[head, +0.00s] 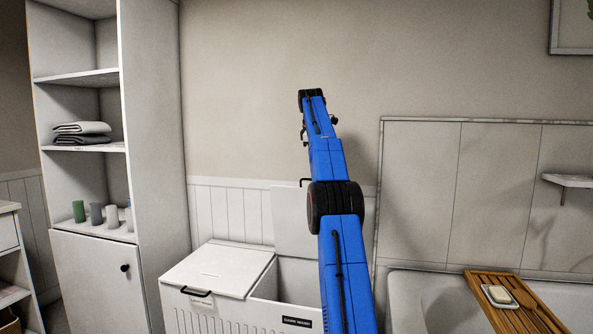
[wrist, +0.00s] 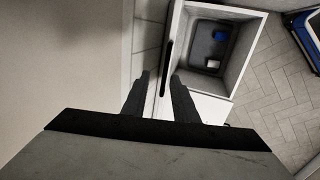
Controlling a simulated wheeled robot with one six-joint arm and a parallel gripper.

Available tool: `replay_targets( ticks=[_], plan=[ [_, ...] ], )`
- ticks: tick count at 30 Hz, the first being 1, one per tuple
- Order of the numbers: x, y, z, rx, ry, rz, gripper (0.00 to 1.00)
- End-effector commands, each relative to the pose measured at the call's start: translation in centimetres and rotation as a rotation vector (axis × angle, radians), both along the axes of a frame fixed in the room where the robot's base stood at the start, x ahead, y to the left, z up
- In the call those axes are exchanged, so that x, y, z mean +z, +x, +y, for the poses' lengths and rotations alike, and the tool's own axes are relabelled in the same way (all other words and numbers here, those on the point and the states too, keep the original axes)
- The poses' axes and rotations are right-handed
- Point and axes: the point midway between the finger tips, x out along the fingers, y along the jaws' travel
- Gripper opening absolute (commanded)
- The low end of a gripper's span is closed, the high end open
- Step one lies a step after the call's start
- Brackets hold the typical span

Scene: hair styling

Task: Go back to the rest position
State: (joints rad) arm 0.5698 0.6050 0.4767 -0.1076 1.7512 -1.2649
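My blue arm (head: 325,160) reaches up and forward in the head view, in front of the wall and above the white two-part bin (head: 215,268). My gripper (wrist: 161,77) shows at the arm's far end; in the wrist view its two dark fingers are apart with nothing held between them. The bin's right lid (head: 290,225) stands open and upright, partly hidden by my arm. Its dark handle (wrist: 167,68) shows just past the fingertips; the exact gap is hard to judge.
The open compartment (wrist: 247,60) holds a blue item (wrist: 220,36) and a small white item (wrist: 212,63). The bin's left lid (head: 218,267) is shut. A tall shelf cabinet (head: 155,130) stands left. A bathtub (head: 405,295) with a wooden tray (head: 500,310) is at right.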

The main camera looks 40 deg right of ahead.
Motion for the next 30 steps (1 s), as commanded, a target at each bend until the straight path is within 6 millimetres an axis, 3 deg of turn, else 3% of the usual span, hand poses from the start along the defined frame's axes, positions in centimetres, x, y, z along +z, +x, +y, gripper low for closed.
replay_targets(
  ticks=[11,20,30],
  plan=[
    [0.3,-0.1,0.9,-0.005,0.004,-0.005,0.26],
    [2.0,-1.4,7.0,-0.05,0.027,-0.043,0.26],
    [2.7,-4.4,14.8,-0.112,0.067,-0.092,0.26]
  ],
)
